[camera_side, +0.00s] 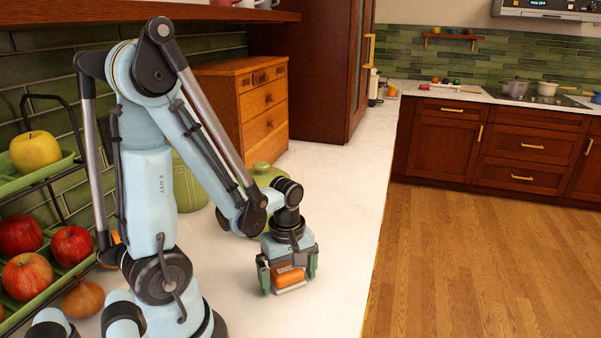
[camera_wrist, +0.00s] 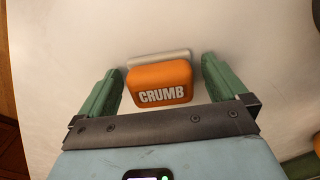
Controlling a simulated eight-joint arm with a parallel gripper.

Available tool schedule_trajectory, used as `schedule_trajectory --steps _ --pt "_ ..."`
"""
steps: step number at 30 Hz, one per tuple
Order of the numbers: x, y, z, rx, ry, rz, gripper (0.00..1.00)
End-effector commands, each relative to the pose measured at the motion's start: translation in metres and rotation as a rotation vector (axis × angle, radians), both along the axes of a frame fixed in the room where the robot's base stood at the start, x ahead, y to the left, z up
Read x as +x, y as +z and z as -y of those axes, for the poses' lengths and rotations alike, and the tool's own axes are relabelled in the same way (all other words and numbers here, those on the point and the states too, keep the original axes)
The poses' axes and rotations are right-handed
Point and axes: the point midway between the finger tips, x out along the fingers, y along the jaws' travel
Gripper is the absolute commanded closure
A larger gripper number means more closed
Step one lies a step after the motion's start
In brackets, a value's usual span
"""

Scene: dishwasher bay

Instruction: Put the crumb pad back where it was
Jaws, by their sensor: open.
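The crumb pad is an orange block marked CRUMB in the wrist view (camera_wrist: 160,83). It also shows in the side view (camera_side: 289,276), low over or on the white counter. A pale strip (camera_wrist: 158,59) lies along its far edge. My gripper (camera_wrist: 162,82) is open, with one green finger on each side of the pad. In the wrist view, gaps show between both fingers and the pad. In the side view, my gripper (camera_side: 288,274) is low over the counter. The pad's underside is hidden, so I cannot tell what it rests on.
The white counter (camera_side: 340,230) is clear to the right of my gripper, up to its edge above the wooden floor. A fruit rack (camera_side: 45,178) stands at the left. A wooden drawer box (camera_side: 245,100) stands at the back.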

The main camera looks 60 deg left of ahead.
Motion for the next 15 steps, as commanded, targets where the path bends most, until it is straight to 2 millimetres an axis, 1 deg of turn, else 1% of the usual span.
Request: schedule_trajectory --steps 4,7,15 --pt "0.000 0.003 0.000 0.000 0.000 0.000 0.00" --pt "0.000 0.009 0.000 0.000 0.000 0.000 0.00" --pt "-0.001 0.035 0.000 0.000 0.000 0.000 0.00"
